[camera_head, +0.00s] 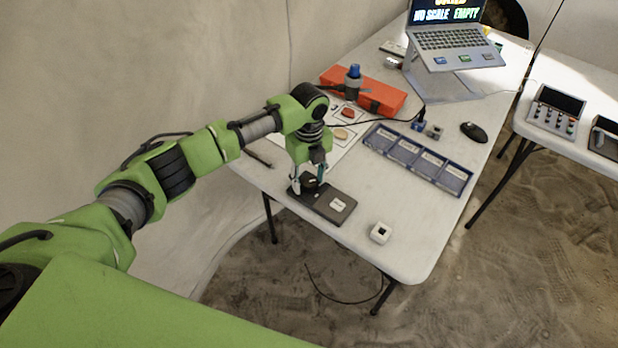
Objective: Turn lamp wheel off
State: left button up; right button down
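A dark round wheel (310,183) stands on a flat black box (335,206) near the left front edge of the white table. A white label sits on the box's right part. My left gripper (308,182) points down over the wheel, its two fingers spread on either side of it. The fingers look apart from the wheel, though contact is hard to judge at this size. Part of the wheel is hidden by the gripper. Which lamp the wheel belongs to is not clear. My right gripper is out of view.
A blue divided tray (418,160), a small white cube (380,233), an orange case (380,97), a laptop (450,45) on a stand and a black mouse (473,132) are on the table (425,235). A white sheet with stones lies behind my gripper. The front right is mostly clear.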

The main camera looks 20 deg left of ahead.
pick_arm(q)
jog(key=c, duration=1)
jog(key=shift+o, duration=0.3)
